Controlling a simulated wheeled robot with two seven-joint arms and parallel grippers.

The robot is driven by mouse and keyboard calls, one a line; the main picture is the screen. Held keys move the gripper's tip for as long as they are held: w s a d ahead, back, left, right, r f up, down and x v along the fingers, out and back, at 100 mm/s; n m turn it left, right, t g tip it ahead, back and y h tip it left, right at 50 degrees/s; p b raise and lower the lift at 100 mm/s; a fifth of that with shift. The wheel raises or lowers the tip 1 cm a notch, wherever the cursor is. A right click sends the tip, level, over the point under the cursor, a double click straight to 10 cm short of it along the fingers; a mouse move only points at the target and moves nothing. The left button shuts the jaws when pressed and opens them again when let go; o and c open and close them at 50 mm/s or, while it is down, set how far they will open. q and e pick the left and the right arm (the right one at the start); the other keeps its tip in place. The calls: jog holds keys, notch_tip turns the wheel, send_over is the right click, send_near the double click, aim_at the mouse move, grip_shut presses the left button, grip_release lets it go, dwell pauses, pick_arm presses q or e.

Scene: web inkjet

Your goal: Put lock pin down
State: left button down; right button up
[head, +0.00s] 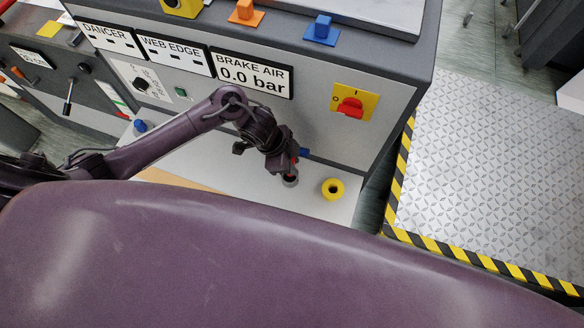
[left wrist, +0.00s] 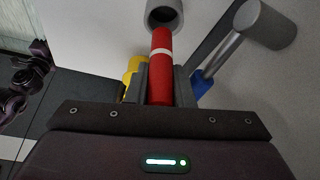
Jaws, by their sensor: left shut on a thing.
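The lock pin, a red cylinder with a white band, shows in the left wrist view (left wrist: 161,82) between the fingers of my left gripper. A bit of its red also shows in the head view (head: 294,160). My left gripper (head: 285,168) is shut on it, above the white shelf. A grey hollow holder (left wrist: 164,14) is right at the far end of the pin; its rim also shows in the head view (head: 290,182). I cannot tell whether the pin's end is inside it or just in front. My right gripper is not in view.
A yellow ring-shaped piece (head: 333,189) stands on the white shelf (head: 225,168), right of my gripper. A grey bar with a blue collar (left wrist: 201,84) is close beside the gripper. The machine panel with a red switch (head: 350,107) rises behind.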

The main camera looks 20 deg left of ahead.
pick_arm(q)
notch_tip(320, 180, down, 5)
jog(key=shift+r, duration=0.2)
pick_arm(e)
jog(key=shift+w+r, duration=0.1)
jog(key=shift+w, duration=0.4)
pick_arm(q)
jog(key=shift+f, duration=0.2)
jog(key=c, duration=1.5)
grip_release()
jog(key=shift+c, duration=0.2)
jog(key=shift+w, duration=0.1)
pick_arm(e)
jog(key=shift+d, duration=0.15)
pick_arm(q)
jog(key=shift+r, duration=0.1)
